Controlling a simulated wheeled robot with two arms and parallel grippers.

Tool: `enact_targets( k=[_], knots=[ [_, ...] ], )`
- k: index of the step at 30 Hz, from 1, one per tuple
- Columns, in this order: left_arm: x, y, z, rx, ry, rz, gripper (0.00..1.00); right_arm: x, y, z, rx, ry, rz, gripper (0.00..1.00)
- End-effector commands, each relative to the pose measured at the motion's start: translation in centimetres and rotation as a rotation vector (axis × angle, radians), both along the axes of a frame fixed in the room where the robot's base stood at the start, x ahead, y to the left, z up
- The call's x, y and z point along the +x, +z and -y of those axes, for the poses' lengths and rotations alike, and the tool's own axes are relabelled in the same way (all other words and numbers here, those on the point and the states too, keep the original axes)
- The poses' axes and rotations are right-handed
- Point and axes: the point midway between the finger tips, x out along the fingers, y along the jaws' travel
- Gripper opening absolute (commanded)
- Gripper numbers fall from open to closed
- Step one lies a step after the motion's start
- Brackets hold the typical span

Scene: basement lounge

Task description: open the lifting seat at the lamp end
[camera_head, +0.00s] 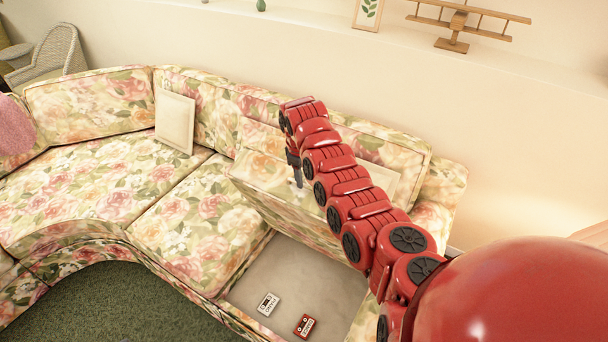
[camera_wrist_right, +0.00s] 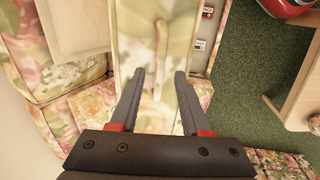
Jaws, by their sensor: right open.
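The floral lifting seat (camera_head: 262,190) at the sofa's right end stands raised, leaning toward the backrest. Under it the pale storage compartment (camera_head: 320,283) is open to view. My right gripper (camera_head: 298,182) is at the raised seat's upper part, partly hidden by my red arm. In the right wrist view the two fingers (camera_wrist_right: 160,88) are open, with the seat's floral face (camera_wrist_right: 132,42) just beyond them. A thin pale strip, perhaps a pull strap (camera_wrist_right: 158,62), shows between the fingers; I see no grip on it. My left gripper is out of view.
Two cassettes, one white (camera_head: 268,304) and one red (camera_head: 305,325), lie in the compartment. A wall ledge (camera_head: 330,28) runs behind, bearing a wooden model plane (camera_head: 458,26). Green carpet (camera_head: 100,305) is clear in front.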

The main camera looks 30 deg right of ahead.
Motion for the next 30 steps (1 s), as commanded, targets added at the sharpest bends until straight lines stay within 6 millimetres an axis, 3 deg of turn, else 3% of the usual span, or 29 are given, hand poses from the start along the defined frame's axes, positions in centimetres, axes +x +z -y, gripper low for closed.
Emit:
enact_targets(
  k=[9,17,25,30],
  knots=[
    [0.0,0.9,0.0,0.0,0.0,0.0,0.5,0.2,-2.3,0.3,-0.001,0.001,-0.001,0.47],
    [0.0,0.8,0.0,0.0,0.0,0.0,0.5,0.3,-2.5,0.3,0.0,0.001,0.001,0.47],
    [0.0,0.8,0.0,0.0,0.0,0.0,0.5,0.3,-2.5,0.3,0.0,0.001,0.001,0.02],
    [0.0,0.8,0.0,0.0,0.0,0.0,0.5,0.3,-2.5,0.3,0.0,0.001,0.001,0.0]
  ],
)
